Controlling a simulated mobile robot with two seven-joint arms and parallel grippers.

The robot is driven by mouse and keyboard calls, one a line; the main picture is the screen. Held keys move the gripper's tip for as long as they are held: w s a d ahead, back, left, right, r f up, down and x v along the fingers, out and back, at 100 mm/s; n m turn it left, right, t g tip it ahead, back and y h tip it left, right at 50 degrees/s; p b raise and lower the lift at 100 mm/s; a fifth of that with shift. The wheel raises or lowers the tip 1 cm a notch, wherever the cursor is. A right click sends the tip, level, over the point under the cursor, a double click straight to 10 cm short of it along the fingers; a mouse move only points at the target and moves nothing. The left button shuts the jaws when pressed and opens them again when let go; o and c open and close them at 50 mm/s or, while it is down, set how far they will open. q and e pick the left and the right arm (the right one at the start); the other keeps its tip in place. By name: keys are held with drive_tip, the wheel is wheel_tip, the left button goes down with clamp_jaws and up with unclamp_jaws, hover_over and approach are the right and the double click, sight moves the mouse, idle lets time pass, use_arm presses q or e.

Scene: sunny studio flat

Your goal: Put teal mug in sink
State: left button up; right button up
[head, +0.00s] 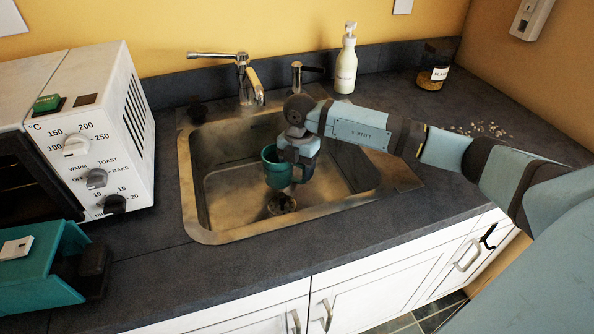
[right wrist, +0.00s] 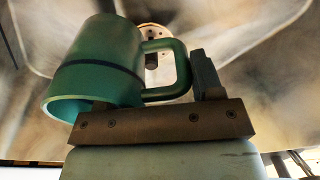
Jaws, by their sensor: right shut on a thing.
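The teal mug (head: 277,168) is held over the sink basin (head: 222,205) in the head view, at about the middle of the basin. My right gripper (head: 299,160) is shut on it. In the right wrist view the mug (right wrist: 98,65) shows with a dark band, its handle reaching toward the gripper finger (right wrist: 205,75). In that view the sink drain (right wrist: 152,60) lies beyond the mug. I cannot tell how far the mug is above the basin floor. My left gripper is not in view.
A faucet (head: 245,78) stands behind the sink, with a white soap bottle (head: 346,62) to its right. A toaster oven (head: 105,130) and a teal box (head: 40,275) are at the left. A labelled jar (head: 433,72) and crumbs (head: 480,129) are at the right.

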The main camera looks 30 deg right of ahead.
drive_tip(key=shift+f, duration=0.55)
drive_tip(key=shift+f, duration=0.15)
drive_tip(key=shift+f, duration=0.5)
drive_tip(key=o, duration=1.4)
drive_tip(key=shift+c, duration=0.2)
drive_tip(key=shift+r, duration=0.1)
wheel_tip(320, 180, up, 13)
drive_tip(key=d, duration=0.1)
drive_tip(key=shift+w+p, duration=0.4)
drive_tip(key=shift+p, duration=0.05)
